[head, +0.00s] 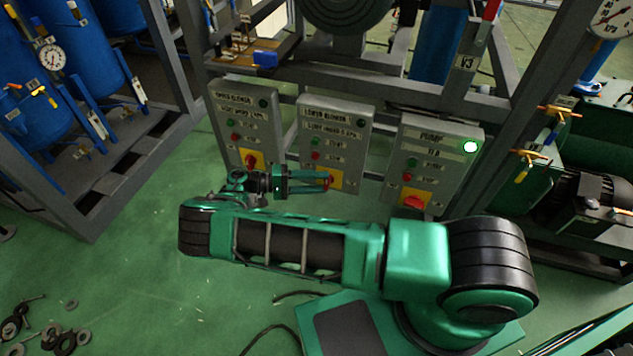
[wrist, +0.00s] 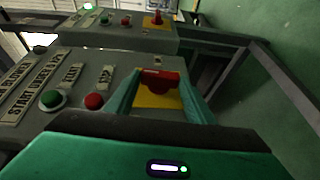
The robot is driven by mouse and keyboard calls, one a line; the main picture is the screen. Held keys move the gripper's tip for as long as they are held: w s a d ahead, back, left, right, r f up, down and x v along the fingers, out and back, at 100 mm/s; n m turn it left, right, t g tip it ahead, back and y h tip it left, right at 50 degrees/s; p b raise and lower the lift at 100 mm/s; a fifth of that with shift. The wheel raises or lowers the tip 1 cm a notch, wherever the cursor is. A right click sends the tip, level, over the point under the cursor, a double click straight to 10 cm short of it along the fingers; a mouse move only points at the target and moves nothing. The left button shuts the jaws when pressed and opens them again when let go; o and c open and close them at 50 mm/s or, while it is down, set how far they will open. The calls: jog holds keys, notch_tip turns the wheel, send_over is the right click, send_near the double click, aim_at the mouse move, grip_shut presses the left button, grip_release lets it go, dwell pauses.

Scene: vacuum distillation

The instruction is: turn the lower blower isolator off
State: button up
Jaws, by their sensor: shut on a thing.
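The lower blower box (head: 337,115) is the middle of three grey control boxes in the head view. Its isolator is a red knob (wrist: 158,82) on a yellow plate (wrist: 156,101), below the green and red push buttons. My gripper (head: 324,181) reaches the knob from the left in the head view. In the wrist view my gripper (wrist: 159,82) has one finger on each side of the red knob and is shut on it. The fingers hide part of the knob and plate, so its exact angle is hard to read. The box's lamp (head: 361,110) looks dark.
The upper blower box (head: 237,112) stands left, with its red isolator (head: 250,160) close to my wrist. The pump box (head: 437,150) stands right, with a lit lamp (head: 470,147) and red isolator (head: 413,202). Washers (head: 66,342) lie on the open green floor.

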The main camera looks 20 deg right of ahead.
jog(key=shift+a+f+n+h, duration=0.1)
jog(key=shift+f+n+h, duration=0.2)
jog(key=shift+h, duration=0.2)
dwell(0.3)
jog(key=o, duration=0.9)
jog(key=shift+o, duration=0.8)
jog(key=shift+w+r+g, duration=0.1)
jog(key=shift+g, duration=0.2)
